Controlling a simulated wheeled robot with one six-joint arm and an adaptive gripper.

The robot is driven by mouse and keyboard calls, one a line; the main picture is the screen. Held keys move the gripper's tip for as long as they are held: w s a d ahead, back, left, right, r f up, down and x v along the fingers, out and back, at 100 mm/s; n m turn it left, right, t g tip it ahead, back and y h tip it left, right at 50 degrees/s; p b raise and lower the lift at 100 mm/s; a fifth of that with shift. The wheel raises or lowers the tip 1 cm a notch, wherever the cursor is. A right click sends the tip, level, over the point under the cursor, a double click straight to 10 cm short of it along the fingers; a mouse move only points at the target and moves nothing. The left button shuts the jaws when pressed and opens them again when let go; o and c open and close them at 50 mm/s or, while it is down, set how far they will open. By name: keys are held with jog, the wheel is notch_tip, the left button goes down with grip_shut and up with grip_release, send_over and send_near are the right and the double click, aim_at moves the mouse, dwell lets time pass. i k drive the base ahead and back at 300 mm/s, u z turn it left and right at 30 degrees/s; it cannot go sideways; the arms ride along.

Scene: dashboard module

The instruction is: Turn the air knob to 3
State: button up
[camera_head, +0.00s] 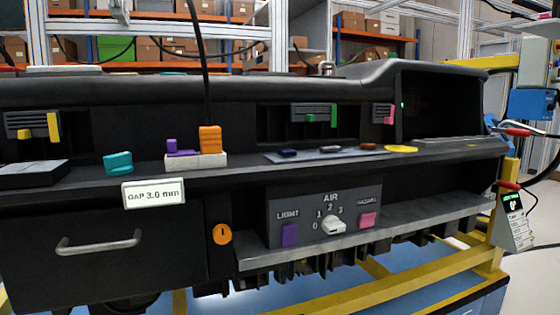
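The air knob (333,226) is a small white knob on the grey control panel (283,205) at the lower middle of the dashboard. The word AIR and the numbers 0, 1, 2 and 3 are printed in an arc to its left and above it. The knob is too small for me to tell surely which number it points at. My gripper is not in view.
A purple LIGHT switch (290,235) is left of the knob and a pink HAZARD switch (368,220) is right of it. A grey ledge (270,256) runs below the panel. Coloured blocks and a flat tray (320,156) lie on the shelf above.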

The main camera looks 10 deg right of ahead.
aim_at(331, 225)
jog(key=u, duration=1.5)
jog(key=k, duration=0.9)
jog(key=z, duration=1.2)
